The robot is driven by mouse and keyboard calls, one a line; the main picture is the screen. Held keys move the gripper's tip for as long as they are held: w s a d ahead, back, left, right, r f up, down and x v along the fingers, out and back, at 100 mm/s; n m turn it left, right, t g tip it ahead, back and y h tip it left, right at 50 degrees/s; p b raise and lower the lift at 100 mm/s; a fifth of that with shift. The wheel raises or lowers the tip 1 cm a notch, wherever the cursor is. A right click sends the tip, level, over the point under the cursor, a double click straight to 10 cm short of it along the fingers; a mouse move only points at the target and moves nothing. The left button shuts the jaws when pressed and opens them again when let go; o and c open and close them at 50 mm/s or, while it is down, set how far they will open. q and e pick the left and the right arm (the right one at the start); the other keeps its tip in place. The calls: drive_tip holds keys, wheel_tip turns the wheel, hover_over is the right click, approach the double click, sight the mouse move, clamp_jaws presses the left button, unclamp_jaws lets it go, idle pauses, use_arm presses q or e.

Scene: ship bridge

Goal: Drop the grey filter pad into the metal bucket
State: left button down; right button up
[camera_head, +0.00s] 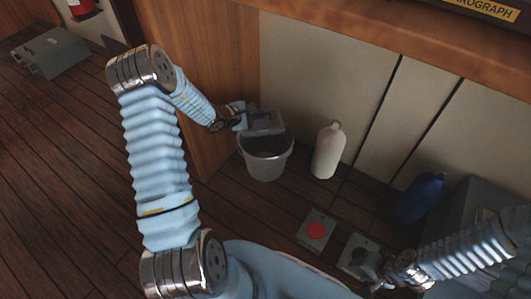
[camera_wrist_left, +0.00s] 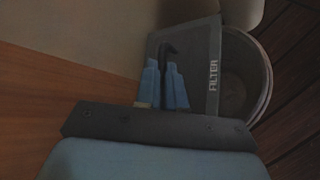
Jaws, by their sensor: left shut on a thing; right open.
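The grey filter pad (camera_head: 266,123) is held by my left gripper (camera_head: 242,117) over the metal bucket (camera_head: 265,165). In the left wrist view the pad (camera_wrist_left: 206,72) carries the word FILTER, and the blue fingers of my left gripper (camera_wrist_left: 165,85) are shut on its near side. The pad covers part of the bucket's opening there; the bucket's rim and inner wall (camera_wrist_left: 258,75) show to its right. The exact height of the pad above the rim is hard to tell. My right gripper (camera_head: 381,281) is open at the lower right, beside a grey box with a dark knob (camera_head: 358,255).
A white bottle (camera_head: 328,150) stands right of the bucket. A grey box with a red button (camera_head: 316,231) and a blue bottle (camera_head: 420,197) are on the floor further right. A wooden panel (camera_head: 205,80) rises beside the bucket. A grey case (camera_head: 50,53) lies far left.

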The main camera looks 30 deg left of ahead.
use_arm(q)
drive_tip(key=shift+f, duration=0.85)
drive_tip(key=c, duration=1.2)
unclamp_jaws()
drive_tip(key=shift+d, duration=0.1)
drive_tip(key=shift+o, duration=0.2)
drive_tip(key=shift+s, duration=0.1)
drive_tip(key=v, duration=1.3)
drive_tip(key=shift+s+r+p, duration=0.2)
drive_tip(key=shift+r+p, duration=0.05)
drive_tip(key=shift+p, duration=0.05)
